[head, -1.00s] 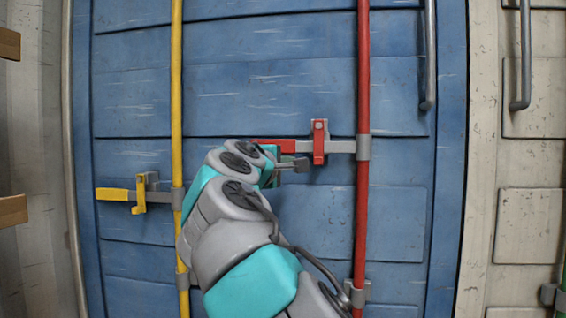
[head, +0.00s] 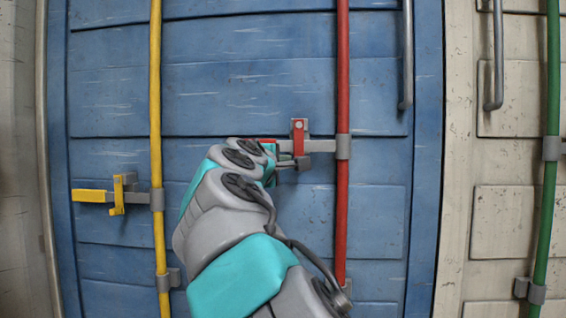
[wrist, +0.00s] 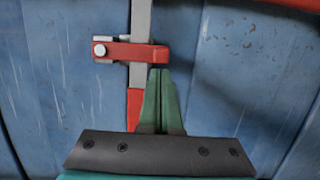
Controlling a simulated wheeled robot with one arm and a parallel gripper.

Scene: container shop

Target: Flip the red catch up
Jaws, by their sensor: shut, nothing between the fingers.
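The red catch (head: 298,136) hangs down across the grey part of the red-ended handle (head: 322,146) on the blue door. In the wrist view the catch (wrist: 136,52) lies across the grey bar, with its pale pivot bolt at the left end. The handle's red end also shows there (wrist: 134,108). My gripper (head: 303,162) is at the catch's lower end in the head view. In the wrist view its green fingers (wrist: 160,73) are together and empty, with the tips right by the catch's free end. I cannot tell whether they touch it.
The red rod (head: 343,205) stands just right of the catch. A yellow rod (head: 156,120) and a yellow handle with its catch (head: 117,196) are at the left. A grey door bar (head: 407,55) and a green rod (head: 549,110) are at the right.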

